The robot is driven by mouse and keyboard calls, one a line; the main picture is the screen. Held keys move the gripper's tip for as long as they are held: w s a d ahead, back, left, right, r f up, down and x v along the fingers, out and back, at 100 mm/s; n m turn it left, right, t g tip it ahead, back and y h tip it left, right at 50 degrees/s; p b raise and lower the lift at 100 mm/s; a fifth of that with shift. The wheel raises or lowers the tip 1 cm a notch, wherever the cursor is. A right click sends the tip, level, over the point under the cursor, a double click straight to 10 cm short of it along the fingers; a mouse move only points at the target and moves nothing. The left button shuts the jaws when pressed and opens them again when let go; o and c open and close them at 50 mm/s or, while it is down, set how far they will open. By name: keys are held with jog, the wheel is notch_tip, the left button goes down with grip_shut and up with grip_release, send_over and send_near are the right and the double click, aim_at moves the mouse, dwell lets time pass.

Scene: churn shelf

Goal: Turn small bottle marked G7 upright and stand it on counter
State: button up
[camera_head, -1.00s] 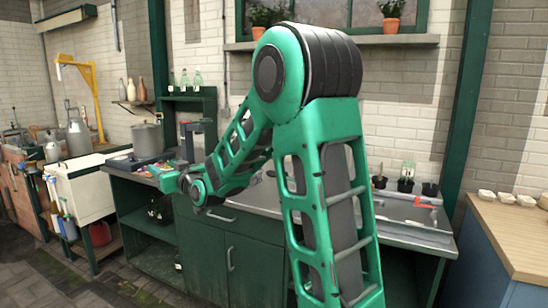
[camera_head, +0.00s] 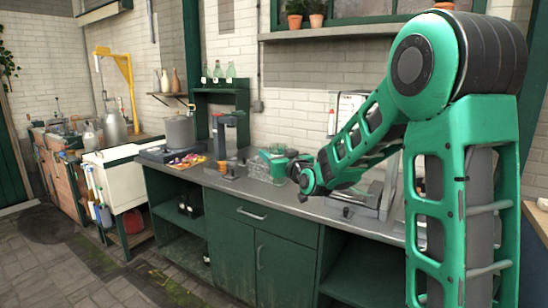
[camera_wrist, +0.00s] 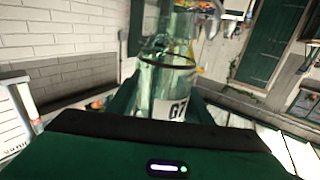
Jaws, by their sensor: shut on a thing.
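A clear greenish glass bottle marked G7 (camera_wrist: 160,85) stands out in the middle of the wrist view, its white label partly showing "G7". My gripper (camera_wrist: 165,100) is shut on it, with a dark green finger on either side. The palm hides the near end of the bottle. In the head view my gripper (camera_head: 282,163) is over the grey counter (camera_head: 240,184), near its back. The bottle is small and see-through there, so I cannot tell its tilt or whether it touches the counter.
Several bottles (camera_head: 217,72) stand on a green shelf above.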

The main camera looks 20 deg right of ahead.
jog(key=shift+o, duration=0.9)
jog(key=shift+c, duration=0.5)
jog(key=m, duration=3.6)
jog(key=shift+f, duration=0.1)
